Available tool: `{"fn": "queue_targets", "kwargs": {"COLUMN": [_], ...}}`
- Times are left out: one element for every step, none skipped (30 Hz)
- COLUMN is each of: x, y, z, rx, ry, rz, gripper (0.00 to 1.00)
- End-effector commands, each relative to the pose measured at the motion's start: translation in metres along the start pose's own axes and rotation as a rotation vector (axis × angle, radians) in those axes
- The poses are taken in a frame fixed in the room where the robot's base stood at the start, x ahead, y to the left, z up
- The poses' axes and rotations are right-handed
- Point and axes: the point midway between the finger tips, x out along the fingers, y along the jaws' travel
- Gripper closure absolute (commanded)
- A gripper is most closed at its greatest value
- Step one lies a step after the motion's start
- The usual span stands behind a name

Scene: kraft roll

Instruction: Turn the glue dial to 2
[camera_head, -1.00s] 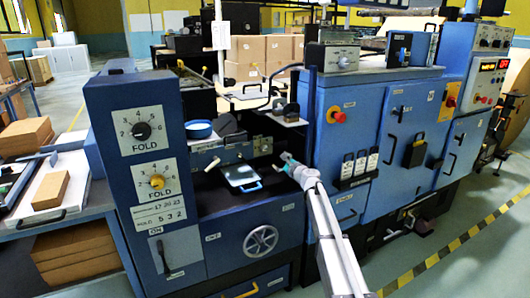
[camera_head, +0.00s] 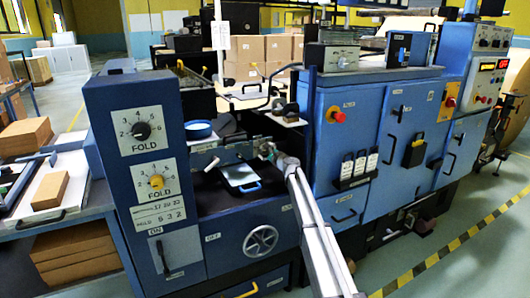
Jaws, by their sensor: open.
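Two dials sit on the blue cabinet at the left: an upper black dial (camera_head: 142,130) and a lower yellow dial (camera_head: 156,183). Each is on a white plate with numbers around it, and both plates seem to read FOLD. I cannot read any plate marked glue, and the exact pointer settings are too small to tell. My gripper (camera_head: 266,151) is open at the end of my grey arm, over the machine's middle bay, to the right of both dials and well apart from them. Its fingers are small in this view.
A light tray with a blue handle (camera_head: 241,178) lies below and left of my gripper. A blue round bowl (camera_head: 198,130) stands between gripper and dials. A handwheel (camera_head: 261,240) is below. A blue cabinet (camera_head: 350,120) with an orange-red knob (camera_head: 338,117) stands right of my arm.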

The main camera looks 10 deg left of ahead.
Motion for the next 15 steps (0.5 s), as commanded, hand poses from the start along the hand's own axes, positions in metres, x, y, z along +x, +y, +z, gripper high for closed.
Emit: {"fn": "queue_targets", "kwargs": {"x": [0.0005, 0.0004, 0.0003, 0.0003, 0.0003, 0.0003, 0.0003, 0.0003, 0.0003, 0.0003, 0.0003, 0.0003, 0.0003, 0.0003, 0.0004], "y": [0.0001, 0.0001, 0.0002, 0.0002, 0.0003, 0.0003, 0.0004, 0.0004, 0.0004, 0.0005, 0.0005, 0.0005, 0.0005, 0.0005, 0.0006], "z": [0.0001, 0.0001, 0.0002, 0.0002, 0.0002, 0.0003, 0.0003, 0.0003, 0.0003, 0.0004, 0.0004, 0.0004, 0.0004, 0.0004, 0.0005], "rx": [0.000, 0.000, 0.000, 0.000, 0.000, 0.000, 0.000, 0.000, 0.000, 0.000, 0.000, 0.000, 0.000, 0.000, 0.000], "ry": [0.000, 0.000, 0.000, 0.000, 0.000, 0.000, 0.000, 0.000, 0.000, 0.000, 0.000, 0.000, 0.000, 0.000, -0.001], "rz": [0.000, 0.000, 0.000, 0.000, 0.000, 0.000, 0.000, 0.000, 0.000, 0.000, 0.000, 0.000, 0.000, 0.000, 0.001], "gripper": [0.15, 0.15, 0.15, 0.15, 0.15, 0.15, 0.15, 0.19, 0.26, 0.32, 0.37, 0.45, 0.50, 0.56, 0.63]}}
